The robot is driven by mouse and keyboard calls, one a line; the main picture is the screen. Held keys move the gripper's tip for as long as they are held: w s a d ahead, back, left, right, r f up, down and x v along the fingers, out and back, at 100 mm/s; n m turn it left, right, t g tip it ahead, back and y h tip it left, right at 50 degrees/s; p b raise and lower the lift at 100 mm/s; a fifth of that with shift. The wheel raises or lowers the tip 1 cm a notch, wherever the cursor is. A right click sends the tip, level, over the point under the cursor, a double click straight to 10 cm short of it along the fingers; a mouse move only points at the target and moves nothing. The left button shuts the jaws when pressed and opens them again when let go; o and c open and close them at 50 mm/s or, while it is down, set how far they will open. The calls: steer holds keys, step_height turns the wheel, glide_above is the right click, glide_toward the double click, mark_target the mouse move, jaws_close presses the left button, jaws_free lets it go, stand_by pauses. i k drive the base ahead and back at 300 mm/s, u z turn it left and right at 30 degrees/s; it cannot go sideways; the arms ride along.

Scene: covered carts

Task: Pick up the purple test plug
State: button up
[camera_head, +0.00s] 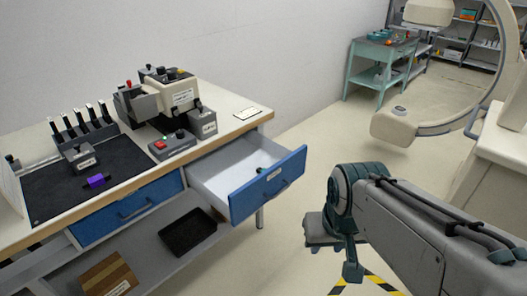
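A small purple test plug (96,181) lies on the black mat (60,198) at the left part of the workbench. It looks like a short block with dark ends. My gripper (335,270) hangs at the lower middle, out over the floor to the right of the bench and its open drawer. It is well apart from the plug. The angle and the arm link in front hide how its fingers stand, and nothing can be seen held in it.
An open blue-fronted drawer (268,186) juts from the bench between my gripper and the mat. A grey block (80,158) and a rack of upright tools (82,125) stand behind the plug. A red-buttoned control box (171,146) and a machine (165,95) stand right of the mat.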

mark_target(100, 179)
steer(key=u, duration=1.5)
steer(key=k, duration=0.65)
steer(key=u, duration=0.65)
steer(key=i, duration=1.95)
steer(key=z, duration=1.05)
steer(key=i, duration=0.45)
steer(key=z, duration=0.3)
